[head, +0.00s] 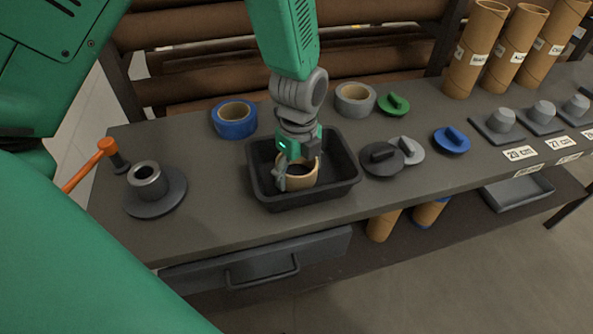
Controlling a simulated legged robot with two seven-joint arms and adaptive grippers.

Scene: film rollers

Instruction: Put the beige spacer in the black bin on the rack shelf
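The beige spacer (298,181), a short ring with a dark hole, is within the black bin (314,197), an open tray on the rack shelf (220,222). I cannot tell whether the spacer touches the bin floor. My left gripper (292,174) points down into the bin at the spacer. One grey finger lies against the spacer's left side; the other is largely hidden, so its grip is unclear. My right gripper is not in view.
Blue tape (234,119) and grey tape (355,99) rolls stand behind the bin. A dark grey lid (382,160) is close to its right, with other lids beyond. A flanged metal hub (155,190) and an orange-handled tool (90,164) are at left.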

